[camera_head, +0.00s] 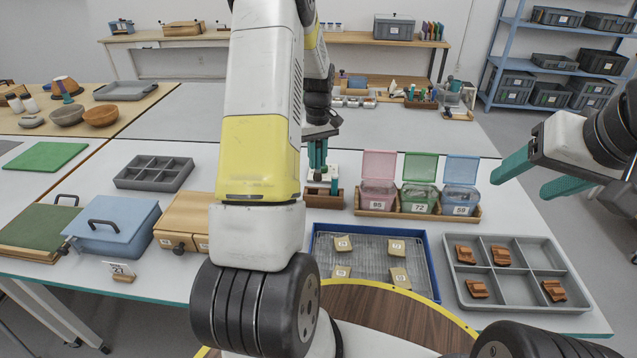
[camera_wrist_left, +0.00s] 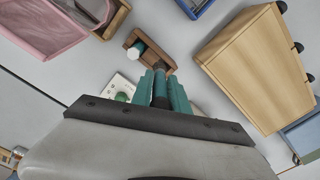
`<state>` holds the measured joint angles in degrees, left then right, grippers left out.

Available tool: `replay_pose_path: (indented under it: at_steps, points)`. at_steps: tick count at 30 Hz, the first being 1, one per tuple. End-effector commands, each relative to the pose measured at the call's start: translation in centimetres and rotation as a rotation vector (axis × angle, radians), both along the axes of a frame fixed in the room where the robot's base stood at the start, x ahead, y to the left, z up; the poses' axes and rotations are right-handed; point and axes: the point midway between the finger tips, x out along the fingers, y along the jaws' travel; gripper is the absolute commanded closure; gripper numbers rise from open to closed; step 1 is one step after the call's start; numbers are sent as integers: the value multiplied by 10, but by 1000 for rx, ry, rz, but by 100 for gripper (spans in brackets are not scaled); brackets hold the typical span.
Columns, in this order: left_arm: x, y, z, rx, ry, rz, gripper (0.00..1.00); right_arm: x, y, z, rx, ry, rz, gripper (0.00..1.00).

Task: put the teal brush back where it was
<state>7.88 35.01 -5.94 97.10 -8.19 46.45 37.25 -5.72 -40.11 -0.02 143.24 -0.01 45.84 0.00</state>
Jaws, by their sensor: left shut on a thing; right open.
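My left gripper (camera_head: 318,165) points down over a small brown wooden holder (camera_head: 323,198) in the middle of the table. In the left wrist view its teal fingers (camera_wrist_left: 160,95) are shut on a slim dark part, which I take to be the teal brush (camera_wrist_left: 160,84). The brush's end is at the right part of the holder (camera_wrist_left: 151,57); I cannot tell if it is seated in it. A white and teal cylinder (camera_wrist_left: 138,49) stands in the holder's other end. My right gripper (camera_head: 530,178) is open and empty at the right, above the table's edge.
A wooden rack with pink (camera_head: 378,190), green (camera_head: 419,196) and blue (camera_head: 460,198) bins stands right of the holder. A wooden box (camera_head: 185,220) is to the left.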

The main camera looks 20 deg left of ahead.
Motion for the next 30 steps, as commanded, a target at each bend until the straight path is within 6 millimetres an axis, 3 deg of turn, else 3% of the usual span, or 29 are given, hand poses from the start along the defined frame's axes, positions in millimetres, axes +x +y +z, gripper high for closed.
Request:
replay_pose_path:
  at_steps: [5,13,27,30]
  points:
    - [5,11,-1,0,0,59,100,0,0,0,0,0,0,39]
    - [4,12,-48,-2,3,69,100,0,0,0,0,0,0,39]
    - [5,13,-97,-1,1,68,100,0,0,0,0,0,0,39]
    - [5,13,-98,-1,-2,68,100,0,0,0,0,0,0,39]
